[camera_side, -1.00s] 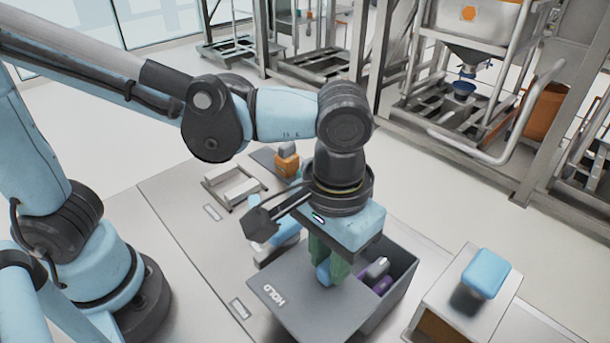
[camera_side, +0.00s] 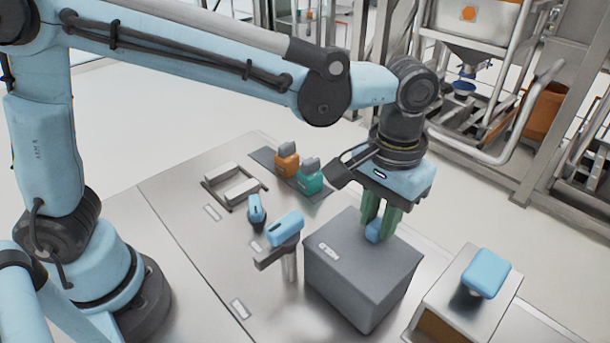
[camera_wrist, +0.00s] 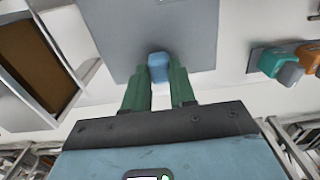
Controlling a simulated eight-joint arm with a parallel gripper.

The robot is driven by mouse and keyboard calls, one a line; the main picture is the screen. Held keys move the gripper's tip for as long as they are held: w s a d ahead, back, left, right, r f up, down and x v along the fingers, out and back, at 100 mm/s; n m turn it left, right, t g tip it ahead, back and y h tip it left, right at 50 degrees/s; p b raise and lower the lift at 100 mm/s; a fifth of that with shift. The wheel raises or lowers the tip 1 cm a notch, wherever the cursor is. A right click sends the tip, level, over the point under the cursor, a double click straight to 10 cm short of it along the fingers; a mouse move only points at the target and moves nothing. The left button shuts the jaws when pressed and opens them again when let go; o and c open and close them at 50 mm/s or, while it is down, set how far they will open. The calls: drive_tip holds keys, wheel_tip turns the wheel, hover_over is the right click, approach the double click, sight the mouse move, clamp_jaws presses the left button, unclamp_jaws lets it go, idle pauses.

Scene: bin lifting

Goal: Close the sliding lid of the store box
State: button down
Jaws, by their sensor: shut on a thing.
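The grey store box (camera_side: 345,290) stands on the table in the side view. Its flat grey lid (camera_side: 340,248) covers the top, and I see no gap into the box from here. A blue knob (camera_side: 375,230) stands up on the lid near its far right edge. My gripper (camera_side: 380,222) points down with its green fingers shut on the knob. In the wrist view the knob (camera_wrist: 159,66) sits between the fingertips, and the lid (camera_wrist: 130,30) spreads out beyond it. The inside of the box is hidden.
A blue block (camera_side: 285,228) rests on a grey stand left of the box. A small blue-topped item (camera_side: 255,210), a metal frame (camera_side: 232,186), and orange (camera_side: 287,162) and teal (camera_side: 309,176) containers lie further back. A blue-topped pedestal (camera_side: 484,274) stands at right.

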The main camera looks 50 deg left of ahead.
sight(379, 221)
drive_tip(key=shift+w, duration=0.25)
drive_tip(key=c, duration=0.9)
unclamp_jaws()
drive_tip(key=shift+r, duration=0.1)
wheel_tip(379, 221, up, 12)
drive_tip(key=shift+a, duration=0.1)
drive_tip(key=s+a+f+t, duration=0.2)
drive_tip(key=a+f, duration=0.1)
drive_tip(key=a, duration=0.4)
drive_tip(key=s+a+f+t, duration=0.1)
drive_tip(key=a+f+t, duration=0.2)
drive_tip(key=a, duration=0.5)
drive_tip(key=s+a+f+t, duration=0.2)
drive_tip(key=a+f, duration=0.2)
drive_tip(key=a, duration=0.3)
drive_tip(key=shift+s+a+f, duration=0.3)
drive_tip(key=shift+a+f, duration=0.1)
